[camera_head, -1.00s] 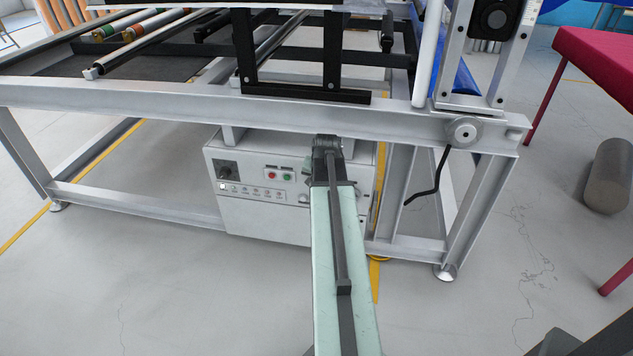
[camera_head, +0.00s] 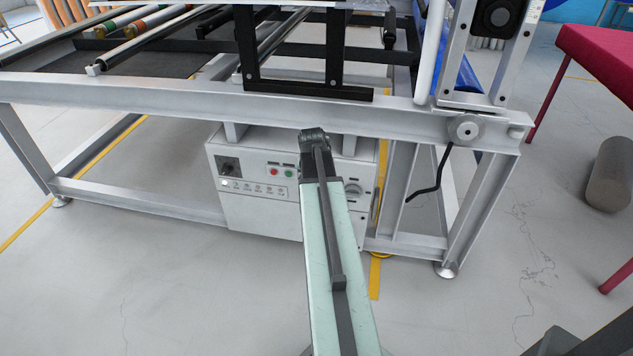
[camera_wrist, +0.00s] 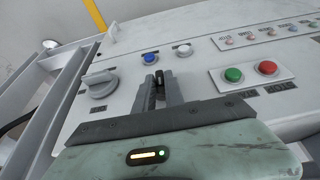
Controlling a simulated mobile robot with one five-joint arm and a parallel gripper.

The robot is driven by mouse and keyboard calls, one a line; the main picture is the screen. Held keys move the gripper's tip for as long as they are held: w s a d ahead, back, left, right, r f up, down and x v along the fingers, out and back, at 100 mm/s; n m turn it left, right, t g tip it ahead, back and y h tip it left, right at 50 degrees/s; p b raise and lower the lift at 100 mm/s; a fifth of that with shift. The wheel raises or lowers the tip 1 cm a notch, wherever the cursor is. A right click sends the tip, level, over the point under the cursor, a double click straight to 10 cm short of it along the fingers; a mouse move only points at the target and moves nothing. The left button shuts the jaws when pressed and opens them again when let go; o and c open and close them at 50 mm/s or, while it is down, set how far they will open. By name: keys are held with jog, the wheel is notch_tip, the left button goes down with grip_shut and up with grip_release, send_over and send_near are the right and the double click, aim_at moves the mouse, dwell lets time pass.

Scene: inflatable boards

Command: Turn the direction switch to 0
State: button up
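A pale round knob with a bar grip (camera_wrist: 98,82) is on the white control box, at the left in the wrist view; it also shows at the right of the box in the head view (camera_head: 353,190).
Blue (camera_wrist: 150,58) and white (camera_wrist: 184,50) buttons lie just beyond the fingers. Green (camera_wrist: 233,75) and red (camera_wrist: 267,67) buttons are to the right. The box (camera_head: 260,210) sits under a metal frame (camera_head: 170,112), whose beam crosses above it.

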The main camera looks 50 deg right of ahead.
jog(key=shift+w+d+r, duration=0.1)
jog(key=shift+d, duration=0.15)
dwell(0.3)
jog(key=shift+a+r+p, duration=0.1)
jog(key=shift+r+p, duration=0.2)
jog(key=shift+p, duration=0.05)
jog(key=p+v, duration=0.6)
jog(key=v, duration=0.1)
jog(key=shift+s+a+p, duration=0.15)
jog(key=shift+s+p, duration=0.15)
